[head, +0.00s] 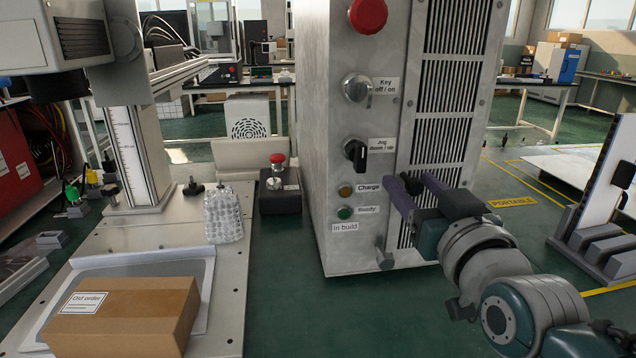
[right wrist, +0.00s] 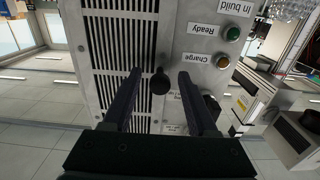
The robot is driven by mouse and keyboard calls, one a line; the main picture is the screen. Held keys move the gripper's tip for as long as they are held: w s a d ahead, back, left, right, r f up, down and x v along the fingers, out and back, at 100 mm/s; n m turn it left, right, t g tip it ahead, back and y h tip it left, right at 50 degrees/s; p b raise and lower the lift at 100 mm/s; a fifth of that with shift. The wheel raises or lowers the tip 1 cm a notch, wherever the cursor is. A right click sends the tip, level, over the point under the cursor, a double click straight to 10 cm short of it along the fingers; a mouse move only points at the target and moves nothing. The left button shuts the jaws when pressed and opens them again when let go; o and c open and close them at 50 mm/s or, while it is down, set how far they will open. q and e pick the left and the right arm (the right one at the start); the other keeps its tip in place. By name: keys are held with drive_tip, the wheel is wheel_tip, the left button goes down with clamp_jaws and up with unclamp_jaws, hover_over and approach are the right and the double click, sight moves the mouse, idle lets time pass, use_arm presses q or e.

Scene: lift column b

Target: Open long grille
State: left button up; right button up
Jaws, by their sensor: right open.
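The long grille (head: 446,90) is a tall slotted panel on the front of the grey metal cabinet (head: 330,130), and it looks shut and flush. It also shows upside down in the right wrist view (right wrist: 108,45). A dark round knob (right wrist: 160,82) stands at the grille's edge there; in the head view my gripper seems to hide it. My right gripper (head: 408,186) is open in front of the grille's lower left edge. In the wrist view its two fingers (right wrist: 160,78) point at the panel, one on either side of the knob, with gaps. My left gripper is not in view.
Beside the grille are a red button (head: 368,14), a key switch (head: 356,87), a jog switch (head: 355,155) and two lamps. A cardboard box (head: 125,315) lies on the left bench. A white upright stand (head: 600,190) is at right. Green floor is clear below.

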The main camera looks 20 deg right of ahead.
clamp_jaws()
idle(0.5)
idle(1.0)
